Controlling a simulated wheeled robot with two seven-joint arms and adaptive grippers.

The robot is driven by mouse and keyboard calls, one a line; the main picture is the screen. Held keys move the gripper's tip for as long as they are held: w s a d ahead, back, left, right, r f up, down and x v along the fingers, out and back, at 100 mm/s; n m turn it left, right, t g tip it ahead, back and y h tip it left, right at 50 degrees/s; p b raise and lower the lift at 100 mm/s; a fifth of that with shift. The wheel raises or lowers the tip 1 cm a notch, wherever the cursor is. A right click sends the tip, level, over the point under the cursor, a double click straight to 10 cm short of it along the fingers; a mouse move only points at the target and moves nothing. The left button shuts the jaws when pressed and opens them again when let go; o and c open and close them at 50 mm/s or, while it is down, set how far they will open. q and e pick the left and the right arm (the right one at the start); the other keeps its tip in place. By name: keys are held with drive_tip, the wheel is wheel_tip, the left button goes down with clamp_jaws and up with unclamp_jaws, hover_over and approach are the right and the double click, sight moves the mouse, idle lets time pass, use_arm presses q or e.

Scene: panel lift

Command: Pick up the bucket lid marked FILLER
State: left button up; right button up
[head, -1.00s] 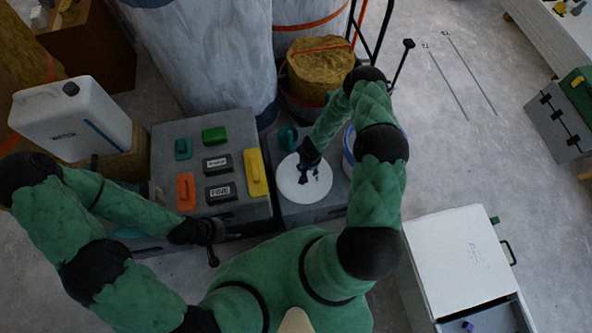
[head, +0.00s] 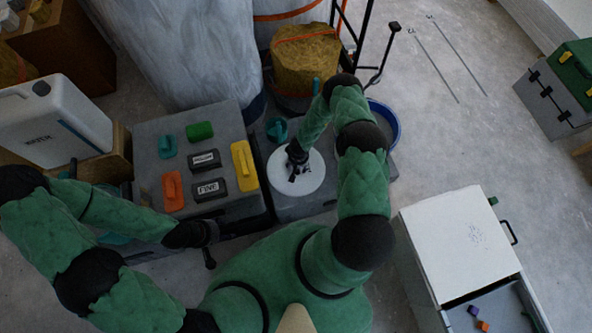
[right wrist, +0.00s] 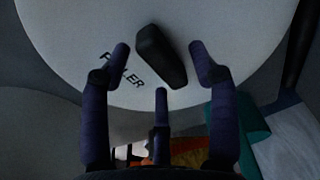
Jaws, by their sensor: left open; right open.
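The bucket lid (head: 310,180) is a white disc lying on the grey box at the centre. In the right wrist view the lid (right wrist: 80,40) carries the letters FILLER, partly covered by a finger, and a black handle (right wrist: 160,55). My right gripper (head: 297,172) is over the lid; in the right wrist view my right gripper (right wrist: 160,75) is open, its fingers on both sides of the handle and a third finger below it. Whether they touch it cannot be told. My left gripper (head: 210,232) is open and empty, in front of the left grey box.
The left grey box (head: 150,150) holds several coloured and black blocks with handles. A blue-rimmed bucket (head: 390,118) stands behind my right arm. A teal object (head: 276,127) sits beside the lid. A white cabinet (head: 455,240) with an open drawer is at right. Open floor lies at upper right.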

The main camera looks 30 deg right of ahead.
drive_tip(key=shift+w, duration=0.1)
clamp_jaws()
wheel_tip(320, 180, up, 28)
drive_tip(key=p, duration=1.2)
drive_tip(key=shift+p, duration=0.35)
drive_tip(key=shift+r, duration=0.1)
